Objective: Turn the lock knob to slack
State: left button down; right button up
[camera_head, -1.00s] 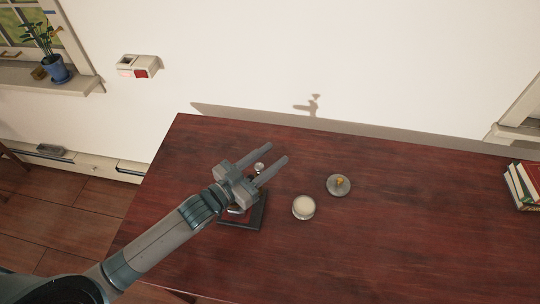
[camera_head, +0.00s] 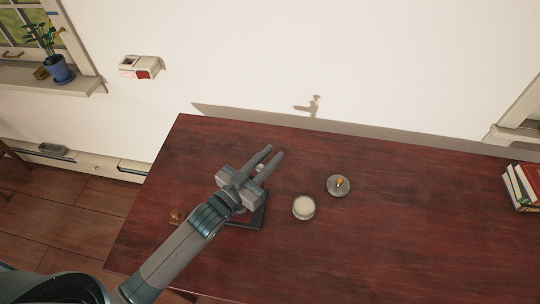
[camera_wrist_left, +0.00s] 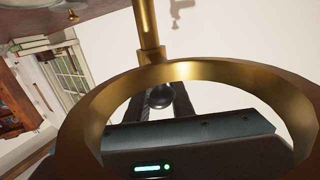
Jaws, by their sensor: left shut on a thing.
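My left gripper (camera_head: 273,151) reaches over a dark base plate (camera_head: 246,224) on the red-brown table. Its fingers and wrist hide most of the device there. A small pale part (camera_head: 260,167) shows between the fingers. In the left wrist view, a dark round ball (camera_wrist_left: 160,97), which seems to be the lock knob, sits between my two dark fingers, and the gripper is shut on it. A large gold ring (camera_wrist_left: 200,70) and a gold post (camera_wrist_left: 147,25) stand close to the camera, partly in front. The knob's setting cannot be read. My right gripper is out of view.
A round pale-topped container (camera_head: 304,207) and a grey disc with a yellow knob (camera_head: 339,186) stand right of the gripper. A small orange-brown object (camera_head: 177,215) lies left of the arm. Books (camera_head: 522,186) lie at the far right. The table's right middle is clear.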

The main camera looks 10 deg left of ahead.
pick_arm(q)
jog(key=shift+w+a+r+n+t+y+p, duration=0.15)
jog(key=shift+n+t+y, duration=0.1)
jog(key=shift+n+y, duration=0.3)
jog(key=shift+a+f+n+t+y+p, duration=0.15)
jog(key=shift+n+t+y, duration=0.2)
jog(key=shift+y, duration=0.45)
jog(key=shift+w+a+r+n+t+y+p, duration=0.1)
jog(key=shift+a+r+n+t+y+p, duration=0.1)
jog(key=shift+n+y, duration=0.4)
jog(key=shift+f, duration=0.1)
jog(key=c, duration=1.5)
grip_release()
jog(key=shift+c, duration=0.2)
jog(key=shift+s, duration=0.1)
jog(key=shift+s+f, duration=0.1)
jog(key=shift+f, duration=0.05)
